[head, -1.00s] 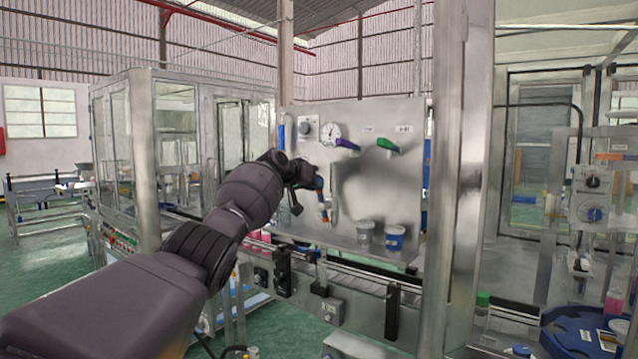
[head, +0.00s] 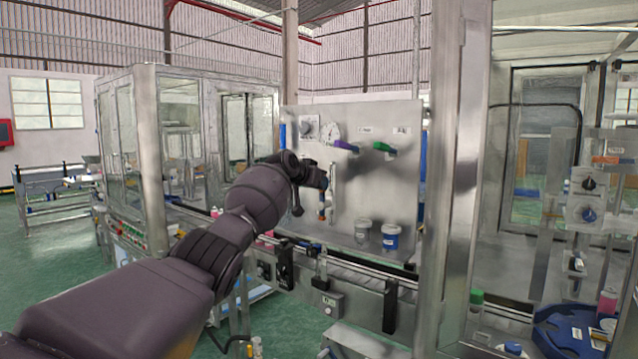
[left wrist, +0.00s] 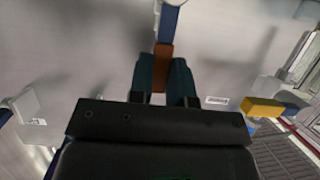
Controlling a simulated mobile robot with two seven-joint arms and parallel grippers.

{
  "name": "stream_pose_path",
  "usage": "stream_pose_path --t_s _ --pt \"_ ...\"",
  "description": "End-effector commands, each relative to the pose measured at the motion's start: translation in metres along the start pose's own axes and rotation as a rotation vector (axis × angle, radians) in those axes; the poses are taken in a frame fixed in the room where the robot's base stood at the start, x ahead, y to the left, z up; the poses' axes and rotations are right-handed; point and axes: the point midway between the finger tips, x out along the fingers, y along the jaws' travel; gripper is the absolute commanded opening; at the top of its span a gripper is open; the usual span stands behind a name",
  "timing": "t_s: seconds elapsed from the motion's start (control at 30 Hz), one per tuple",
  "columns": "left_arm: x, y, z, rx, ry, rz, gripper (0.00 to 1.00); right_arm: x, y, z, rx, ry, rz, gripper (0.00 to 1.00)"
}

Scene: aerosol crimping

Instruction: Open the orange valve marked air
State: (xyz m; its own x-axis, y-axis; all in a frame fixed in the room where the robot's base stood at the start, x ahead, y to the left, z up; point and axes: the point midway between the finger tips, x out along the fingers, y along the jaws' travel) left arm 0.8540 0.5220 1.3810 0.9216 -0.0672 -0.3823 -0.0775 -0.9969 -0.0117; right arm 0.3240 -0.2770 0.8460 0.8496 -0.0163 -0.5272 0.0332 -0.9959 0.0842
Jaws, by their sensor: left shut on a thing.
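In the left wrist view, my left gripper (left wrist: 164,80) is shut on an orange handle (left wrist: 162,60), one dark finger on each side. A blue bar (left wrist: 168,22) runs from the orange part to the top of the frame. In the head view, the left gripper (head: 322,184) is in front of the steel panel (head: 360,185), left of its middle, and hides most of the handle. An orange tip (head: 321,216) shows just below it. Any mark reading air is too small to read. My right gripper is not in view.
Two tubs (head: 391,237) stand below, behind a conveyor (head: 345,270). A steel post (head: 455,190) stands to the right. A yellow part (left wrist: 262,107) shows in the wrist view.

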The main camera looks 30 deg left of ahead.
Motion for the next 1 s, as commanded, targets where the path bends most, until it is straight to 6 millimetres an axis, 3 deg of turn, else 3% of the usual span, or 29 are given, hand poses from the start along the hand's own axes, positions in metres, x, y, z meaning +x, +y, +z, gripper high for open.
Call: stream_pose_path --t_s 0.13,0.17,0.3,0.67,1.0 --pt "0.000 0.001 0.000 0.009 -0.001 -0.001 0.00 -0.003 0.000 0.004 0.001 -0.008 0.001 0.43" --pt "0.000 0.001 0.000 0.009 -0.001 -0.001 0.21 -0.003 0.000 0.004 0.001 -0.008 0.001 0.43" --pt "0.000 0.001 0.000 0.007 -0.001 -0.001 0.43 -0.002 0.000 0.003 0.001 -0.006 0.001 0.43" --pt "-0.001 0.000 0.000 0.004 0.000 -0.001 0.44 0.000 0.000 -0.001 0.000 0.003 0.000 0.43" --pt "-0.023 -0.001 0.002 0.007 0.000 -0.002 0.44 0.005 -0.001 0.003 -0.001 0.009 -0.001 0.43"
